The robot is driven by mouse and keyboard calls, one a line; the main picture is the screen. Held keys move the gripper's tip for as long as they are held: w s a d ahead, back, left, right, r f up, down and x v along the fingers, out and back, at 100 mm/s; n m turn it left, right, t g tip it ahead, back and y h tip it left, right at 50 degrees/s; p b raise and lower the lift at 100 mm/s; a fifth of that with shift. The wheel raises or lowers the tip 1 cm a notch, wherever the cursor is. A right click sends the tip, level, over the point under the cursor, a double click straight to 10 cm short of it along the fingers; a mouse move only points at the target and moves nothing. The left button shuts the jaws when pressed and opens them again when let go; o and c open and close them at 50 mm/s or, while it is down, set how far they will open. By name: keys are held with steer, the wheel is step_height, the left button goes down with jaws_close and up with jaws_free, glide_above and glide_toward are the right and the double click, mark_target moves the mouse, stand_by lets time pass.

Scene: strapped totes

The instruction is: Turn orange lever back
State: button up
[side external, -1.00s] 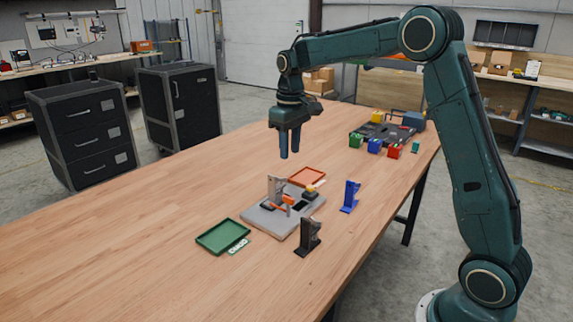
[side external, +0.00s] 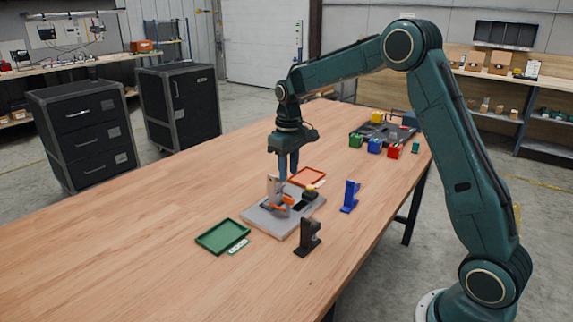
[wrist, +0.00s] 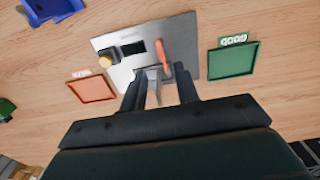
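The orange lever (side external: 283,202) is on a grey base plate (side external: 262,218) on the wooden table. In the wrist view the lever (wrist: 163,55) stretches over the plate (wrist: 185,35), just beyond my fingertips. A grey upright bracket (side external: 272,186) stands on the plate by the lever. My gripper (side external: 289,170) points down above the far side of the plate, close to the bracket. In the wrist view my gripper (wrist: 161,80) has its two fingers apart, with part of a grey upright seen between them. I cannot tell whether the fingers touch anything.
A green tray (side external: 222,236) lies left of the plate and an orange tray (side external: 307,176) behind it. A black-and-yellow knob (wrist: 107,55) sits on the plate. Blue (side external: 349,196) and dark (side external: 307,237) brackets stand nearby at right and front. Coloured blocks (side external: 374,146) stand farther back.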

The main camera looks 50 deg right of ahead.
mark_target(289, 198)
steer(key=shift+f, duration=4)
steer(key=shift+c, duration=0.4)
jaws_close()
